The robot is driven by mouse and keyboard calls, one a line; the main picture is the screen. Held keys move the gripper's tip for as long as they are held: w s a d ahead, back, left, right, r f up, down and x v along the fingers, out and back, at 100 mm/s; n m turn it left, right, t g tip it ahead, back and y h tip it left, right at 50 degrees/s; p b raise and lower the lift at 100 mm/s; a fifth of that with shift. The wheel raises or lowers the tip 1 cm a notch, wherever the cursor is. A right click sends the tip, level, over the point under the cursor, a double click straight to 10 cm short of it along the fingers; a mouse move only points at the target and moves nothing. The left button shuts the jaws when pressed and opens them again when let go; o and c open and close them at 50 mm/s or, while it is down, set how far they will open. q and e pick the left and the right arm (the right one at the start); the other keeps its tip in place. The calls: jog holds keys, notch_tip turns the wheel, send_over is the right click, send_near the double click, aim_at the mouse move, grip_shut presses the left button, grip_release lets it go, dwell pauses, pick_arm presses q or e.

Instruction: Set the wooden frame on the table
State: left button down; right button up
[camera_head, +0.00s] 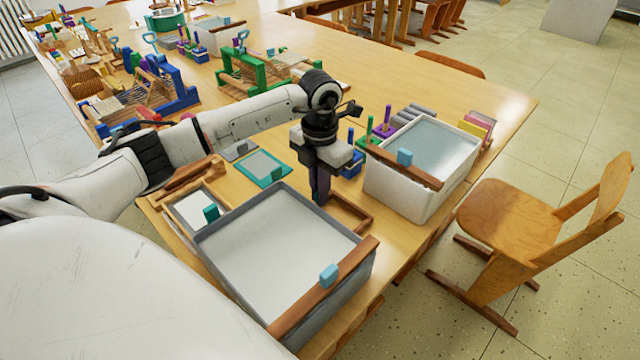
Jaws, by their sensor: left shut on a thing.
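My left gripper (320,188) points down over the table (402,232), between the two tubs. It is shut on the wooden frame (358,206), a thin brown rectangle whose right part shows just behind the grey tub. The gripper and the tub's rim hide the rest of the frame. The frame is low and close to the table top; I cannot tell whether it touches it. My right gripper is not in view.
A grey tub (219,255) with a wooden bar stands in front of the frame. A white tub (382,190) stands to its right. A green-edged screen (284,168) lies to the left. Small looms crowd the far left. A wooden chair (510,218) stands at right.

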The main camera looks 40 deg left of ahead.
pick_arm(q)
jog(key=c, duration=1.8)
grip_release()
notch_tip(320, 180, up, 10)
jog(key=shift+r, duration=0.2)
